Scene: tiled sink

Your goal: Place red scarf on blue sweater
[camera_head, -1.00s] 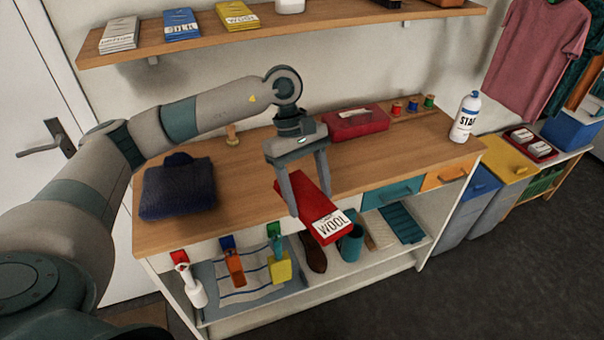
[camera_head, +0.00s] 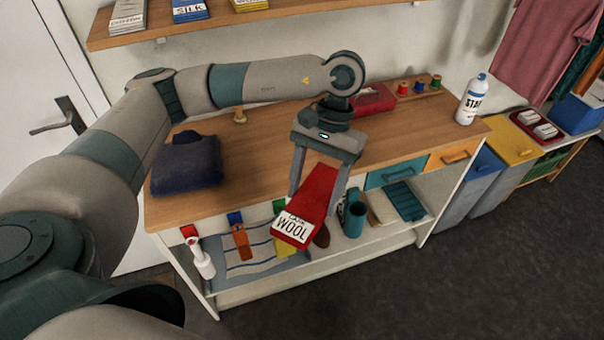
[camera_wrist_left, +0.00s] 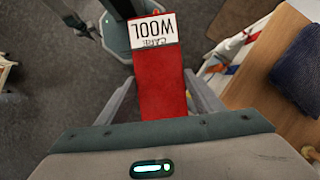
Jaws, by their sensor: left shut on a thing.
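The red scarf (camera_head: 313,197) is a folded red strip with a white label reading WOOL. My left gripper (camera_head: 318,195) is shut on it and holds it in the air at the counter's front edge. The scarf tilts, its label end hanging lower and toward the camera. In the left wrist view the scarf (camera_wrist_left: 166,85) lies between the two fingers. The blue sweater (camera_head: 187,164) is folded dark navy cloth on the left part of the counter, left of my gripper and apart from it. Its edge shows in the left wrist view (camera_wrist_left: 300,70).
The wooden counter (camera_head: 250,165) has bare room between sweater and gripper. A wall shelf (camera_head: 240,22) hangs above. A lower shelf holds several items.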

